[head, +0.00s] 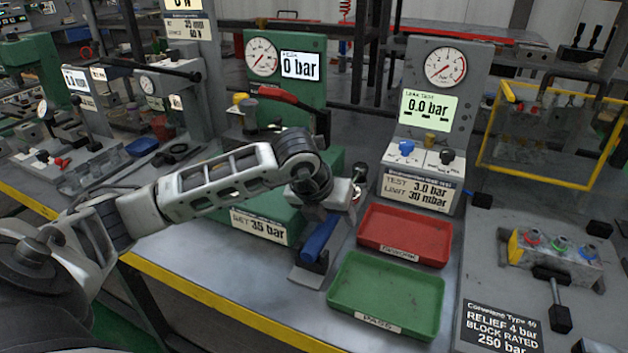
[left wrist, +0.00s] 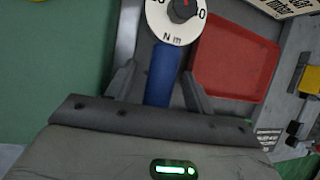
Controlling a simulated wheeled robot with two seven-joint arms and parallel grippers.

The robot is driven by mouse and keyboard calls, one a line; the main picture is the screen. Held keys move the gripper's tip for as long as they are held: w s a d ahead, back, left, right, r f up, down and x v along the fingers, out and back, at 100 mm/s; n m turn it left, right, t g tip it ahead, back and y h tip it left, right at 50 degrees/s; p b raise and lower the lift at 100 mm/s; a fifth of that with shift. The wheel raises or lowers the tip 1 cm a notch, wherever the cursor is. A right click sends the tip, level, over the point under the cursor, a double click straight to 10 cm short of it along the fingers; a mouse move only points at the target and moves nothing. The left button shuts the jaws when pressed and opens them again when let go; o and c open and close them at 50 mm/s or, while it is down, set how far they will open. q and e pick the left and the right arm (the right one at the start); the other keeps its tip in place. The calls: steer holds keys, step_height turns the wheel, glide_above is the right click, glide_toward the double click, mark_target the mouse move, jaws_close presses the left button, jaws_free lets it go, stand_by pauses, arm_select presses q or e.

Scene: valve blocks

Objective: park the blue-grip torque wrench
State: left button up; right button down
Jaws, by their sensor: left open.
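The blue-grip torque wrench (head: 319,238) lies near the bench front, on or over a grey plate (head: 306,276), left of the green tray. In the left wrist view its blue grip (left wrist: 163,72) runs up to a white round dial (left wrist: 176,20) marked N m. My left gripper (head: 326,205) is above the wrench in the head view and hides part of it. In the left wrist view my left gripper (left wrist: 159,85) is open, one finger on each side of the blue grip, with gaps showing. Whether the fingers reach down to grip height is unclear. My right gripper is not in view.
A red tray (head: 404,235) and a green tray (head: 387,294) lie right of the wrench. A green test stand (head: 287,130) and a grey leak-test stand (head: 440,110) rise behind. A valve block (head: 556,258) sits at right. The yellow bench edge (head: 200,290) runs along the front.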

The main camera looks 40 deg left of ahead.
arm_select(q)
steer(key=v, duration=1.6)
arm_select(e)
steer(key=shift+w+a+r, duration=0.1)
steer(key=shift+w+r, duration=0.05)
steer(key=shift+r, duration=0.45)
